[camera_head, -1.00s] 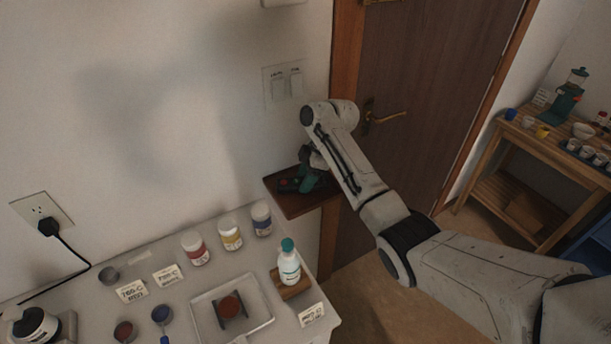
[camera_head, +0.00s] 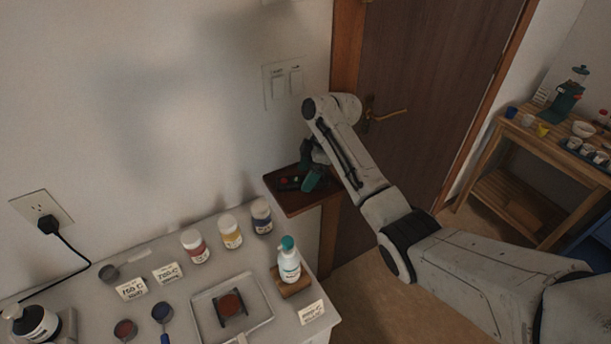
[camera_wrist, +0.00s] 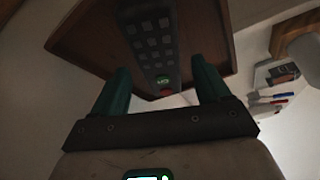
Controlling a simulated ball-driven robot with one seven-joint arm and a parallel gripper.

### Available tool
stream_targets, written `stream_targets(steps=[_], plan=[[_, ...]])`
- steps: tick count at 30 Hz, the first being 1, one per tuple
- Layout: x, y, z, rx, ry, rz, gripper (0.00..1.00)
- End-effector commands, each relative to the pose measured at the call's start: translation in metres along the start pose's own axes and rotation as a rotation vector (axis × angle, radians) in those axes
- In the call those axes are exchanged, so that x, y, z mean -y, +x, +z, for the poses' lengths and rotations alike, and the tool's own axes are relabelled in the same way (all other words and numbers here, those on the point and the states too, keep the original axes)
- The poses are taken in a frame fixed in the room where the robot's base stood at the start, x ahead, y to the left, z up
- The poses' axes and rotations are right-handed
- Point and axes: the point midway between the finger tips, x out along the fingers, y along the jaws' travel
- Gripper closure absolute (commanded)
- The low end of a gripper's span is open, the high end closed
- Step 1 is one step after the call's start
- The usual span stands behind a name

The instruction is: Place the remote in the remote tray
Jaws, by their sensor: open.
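The remote (camera_wrist: 152,45) is dark, with rows of buttons, a green button and a red one at its near end. It lies in the brown wooden remote tray (camera_wrist: 85,40), between and ahead of my fingers in the wrist view. My gripper (camera_wrist: 160,85) has two green fingers spread apart, one to either side of the remote's near end. In the head view the tray (camera_head: 311,207) is mounted by the wall next to the door, and my gripper (camera_head: 309,180) is just above it. The remote (camera_head: 289,182) is partly hidden there by my gripper.
A grey table (camera_head: 180,325) below holds paint jars (camera_head: 230,232), a white bottle with a teal cap (camera_head: 288,260), a square tray (camera_head: 252,327) and small cups. A door (camera_head: 430,90) stands behind my arm. A wooden shelf table (camera_head: 530,155) is at right.

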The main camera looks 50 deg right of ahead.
Motion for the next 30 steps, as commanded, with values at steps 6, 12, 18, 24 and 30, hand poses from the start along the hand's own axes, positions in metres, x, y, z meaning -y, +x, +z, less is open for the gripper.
stream_targets(steps=[6,12,18,24,30], plan=[[-0.001,-0.043,0.000,-0.001,0.000,0.005,0.24],[-0.001,-0.081,0.000,-0.001,-0.001,0.004,0.24],[0.000,-0.105,0.000,-0.001,0.001,0.002,0.24],[0.000,-0.110,0.000,0.000,0.001,0.000,0.24],[0.000,-0.109,0.000,0.000,0.000,0.000,0.24]])
